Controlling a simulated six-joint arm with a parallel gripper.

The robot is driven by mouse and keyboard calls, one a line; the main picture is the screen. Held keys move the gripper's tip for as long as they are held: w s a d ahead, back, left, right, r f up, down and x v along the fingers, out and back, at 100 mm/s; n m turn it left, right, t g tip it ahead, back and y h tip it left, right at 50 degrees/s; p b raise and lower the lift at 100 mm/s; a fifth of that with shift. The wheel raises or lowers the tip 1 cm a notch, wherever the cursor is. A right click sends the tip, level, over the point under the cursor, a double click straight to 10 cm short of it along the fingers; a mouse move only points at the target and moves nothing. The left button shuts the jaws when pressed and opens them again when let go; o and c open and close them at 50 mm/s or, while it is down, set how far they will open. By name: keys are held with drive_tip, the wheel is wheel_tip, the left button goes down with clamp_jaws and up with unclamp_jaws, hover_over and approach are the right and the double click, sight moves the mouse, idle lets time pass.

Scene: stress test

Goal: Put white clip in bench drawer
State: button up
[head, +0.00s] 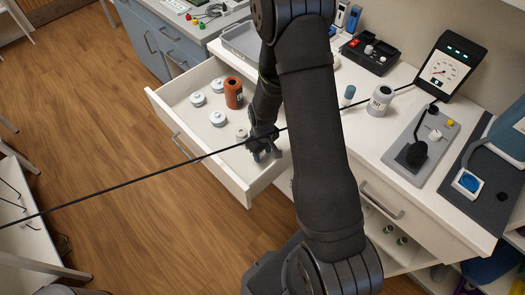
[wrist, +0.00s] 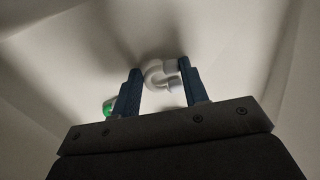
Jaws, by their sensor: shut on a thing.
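The bench drawer (head: 190,150) is pulled open in the head view, below the worktop. My gripper (head: 264,154) is low inside its front right part. In the wrist view, my gripper (wrist: 159,68) has its two dark blue fingers shut on the white clip (wrist: 153,74), a small curved white piece between the fingertips. The pale surfaces around it look like the drawer's inside. I cannot tell whether the clip touches the drawer floor. The clip is not clearly seen in the head view, where the gripper covers that spot.
Several white-lidded pots (head: 197,99) and an orange jar (head: 233,93) stand in the drawer. A small green-topped thing (wrist: 109,107) lies beside the left finger. A black cable (head: 110,187) stretches across the drawer. The worktop holds a white jar (head: 380,100) and a gauge (head: 444,68).

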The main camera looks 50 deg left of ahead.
sight(262, 154)
drive_tip(key=shift+f, duration=0.15)
drive_tip(key=o, duration=0.9)
wheel_tip(262, 154, up, 12)
drive_tip(key=shift+r, duration=0.2)
drive_tip(key=shift+f, duration=0.1)
wheel_tip(262, 154, down, 12)
drive_tip(key=shift+f, duration=0.1)
idle(0.8)
